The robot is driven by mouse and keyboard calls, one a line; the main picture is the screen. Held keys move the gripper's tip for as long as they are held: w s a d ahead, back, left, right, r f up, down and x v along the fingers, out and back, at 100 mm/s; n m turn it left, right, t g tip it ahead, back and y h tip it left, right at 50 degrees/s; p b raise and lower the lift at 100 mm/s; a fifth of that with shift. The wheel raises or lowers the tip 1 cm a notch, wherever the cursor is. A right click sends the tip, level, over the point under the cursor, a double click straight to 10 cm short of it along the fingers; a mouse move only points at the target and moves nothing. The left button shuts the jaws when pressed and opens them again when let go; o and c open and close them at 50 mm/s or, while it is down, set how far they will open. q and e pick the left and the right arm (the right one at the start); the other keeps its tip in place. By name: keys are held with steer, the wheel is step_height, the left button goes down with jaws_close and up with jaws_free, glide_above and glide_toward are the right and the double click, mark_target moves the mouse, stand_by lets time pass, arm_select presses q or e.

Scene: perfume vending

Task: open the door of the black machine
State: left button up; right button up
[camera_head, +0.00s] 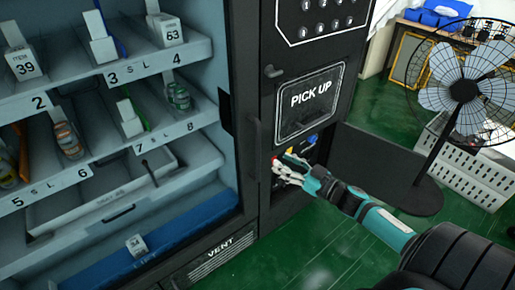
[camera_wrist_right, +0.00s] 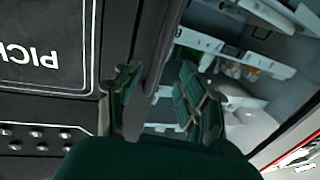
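The black machine (camera_head: 252,60) fills the left and middle of the head view, its lit shelves showing at the left. A dark vertical handle (camera_head: 254,135) stands by the edge between the shelf side and the control panel. My right gripper (camera_head: 280,172) is in front of the lower panel, below the pick-up window (camera_head: 310,102). In the right wrist view its two fingers (camera_wrist_right: 158,95) are spread apart, with a dark upright bar (camera_wrist_right: 158,50), seemingly the handle or door edge, between or behind them. Contact cannot be told. My left gripper is not in view.
Red, yellow and blue buttons or plugs (camera_head: 312,139) sit beside the right gripper on the panel. A standing fan (camera_head: 464,90) and a white crate (camera_head: 470,165) are at the right. Green floor (camera_head: 310,245) lies clear in front of the machine.

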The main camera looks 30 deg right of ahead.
steer(key=x, duration=1.1)
steer(key=shift+f, duration=0.1)
jaws_close()
